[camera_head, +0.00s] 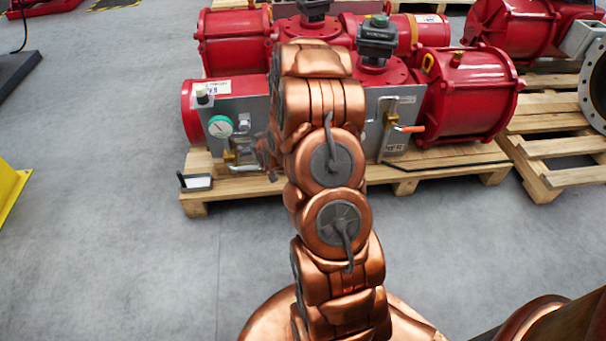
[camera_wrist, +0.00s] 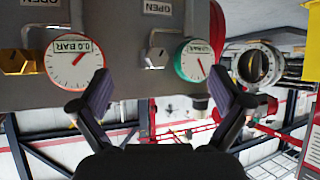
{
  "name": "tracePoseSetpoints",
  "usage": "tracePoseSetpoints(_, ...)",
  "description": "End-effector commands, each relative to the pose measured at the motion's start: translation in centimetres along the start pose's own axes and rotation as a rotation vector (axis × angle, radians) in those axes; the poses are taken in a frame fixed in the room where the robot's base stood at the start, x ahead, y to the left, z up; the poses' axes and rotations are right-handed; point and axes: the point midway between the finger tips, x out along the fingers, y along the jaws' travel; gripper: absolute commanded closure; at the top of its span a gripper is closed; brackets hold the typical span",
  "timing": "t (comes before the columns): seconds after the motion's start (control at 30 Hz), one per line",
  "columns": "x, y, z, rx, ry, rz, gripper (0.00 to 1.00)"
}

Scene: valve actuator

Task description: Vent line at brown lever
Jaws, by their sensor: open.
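In the wrist view, my gripper (camera_wrist: 160,98) is open and empty, its two dark purple-padded fingers spread in front of a grey panel (camera_wrist: 120,25). The picture is upside down. A red-rimmed gauge (camera_wrist: 75,62) with a 0.0 BAR label is by the left finger, and a green-rimmed gauge (camera_wrist: 196,60) is by the right. A silver handle (camera_wrist: 157,55) sits between them, and a brown-gold fitting (camera_wrist: 16,62) is at the left edge. In the head view, a valve with an orange-tipped lever (camera_head: 409,128) is on the right panel. My arm hides much of the middle; no lever is clearly brown.
In the head view, red actuator cylinders (camera_head: 470,95) stand on a wooden pallet (camera_head: 400,180). A second pallet (camera_head: 550,140) is at the right. A green-rimmed gauge (camera_head: 220,126) shows on the left panel. A yellow object (camera_head: 10,200) is at the left. The grey floor in front is clear.

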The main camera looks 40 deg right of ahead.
Motion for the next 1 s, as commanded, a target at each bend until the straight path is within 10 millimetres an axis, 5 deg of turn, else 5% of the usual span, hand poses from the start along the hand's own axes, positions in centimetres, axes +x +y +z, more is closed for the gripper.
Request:
tracePoseSetpoints(0.03,1.8,1.1,2.6,0.014,0.028,0.018,0.00)
tracePoseSetpoints(0.3,6.5,6.7,9.6,0.065,0.230,0.123,0.00)
tracePoseSetpoints(0.6,8.1,12.6,17.8,0.107,0.442,0.268,0.00)
tracePoseSetpoints(0.8,7.6,14.8,20.9,0.117,0.528,0.338,0.00)
tracePoseSetpoints(1.0,7.7,15.5,21.5,0.118,0.553,0.357,0.00)
